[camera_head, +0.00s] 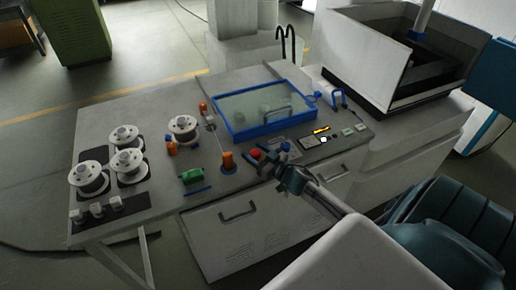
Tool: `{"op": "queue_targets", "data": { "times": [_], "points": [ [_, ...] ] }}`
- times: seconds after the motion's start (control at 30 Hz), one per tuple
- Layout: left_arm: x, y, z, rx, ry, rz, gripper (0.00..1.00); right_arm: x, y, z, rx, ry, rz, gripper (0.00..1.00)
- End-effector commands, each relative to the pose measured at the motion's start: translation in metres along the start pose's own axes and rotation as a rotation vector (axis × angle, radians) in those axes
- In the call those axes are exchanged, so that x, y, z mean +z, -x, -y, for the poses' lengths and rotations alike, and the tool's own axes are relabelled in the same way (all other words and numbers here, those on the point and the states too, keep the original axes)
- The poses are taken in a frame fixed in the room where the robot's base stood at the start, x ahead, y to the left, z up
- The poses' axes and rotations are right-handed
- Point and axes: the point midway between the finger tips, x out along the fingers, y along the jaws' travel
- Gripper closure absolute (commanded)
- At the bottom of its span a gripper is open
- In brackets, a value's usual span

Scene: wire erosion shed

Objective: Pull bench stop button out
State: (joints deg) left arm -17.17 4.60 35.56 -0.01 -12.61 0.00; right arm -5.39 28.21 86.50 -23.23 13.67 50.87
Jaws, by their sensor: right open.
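A red button (255,154), which looks like the bench stop button, sits near the front edge of the grey bench (215,183), in front of the blue-framed clear lid. Its lower part and base are partly hidden. My right gripper (265,164) is open beside the red button, just to its right and nearer the front edge. I cannot tell whether a finger touches the button. My left gripper is not in view.
The blue-framed lid (236,129) is behind. White spools (125,162) stand at the left. A control panel (317,140) lies to the right.

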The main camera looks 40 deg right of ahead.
Motion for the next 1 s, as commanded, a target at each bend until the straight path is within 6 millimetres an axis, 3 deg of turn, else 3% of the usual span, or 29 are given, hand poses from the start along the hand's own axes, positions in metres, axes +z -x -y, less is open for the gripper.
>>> {"op": "queue_targets", "data": {
  "times": [0.33,0.6,1.0],
  "points": [
    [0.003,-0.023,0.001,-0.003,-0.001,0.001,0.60,0.006,0.031,0.001,-0.004,0.001,0.004,0.44],
    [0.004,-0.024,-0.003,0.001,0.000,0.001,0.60,0.002,0.055,0.000,-0.002,0.000,0.002,0.44],
    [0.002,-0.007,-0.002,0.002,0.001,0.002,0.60,-0.001,0.102,0.000,-0.002,0.000,0.002,0.44]
  ]
}}
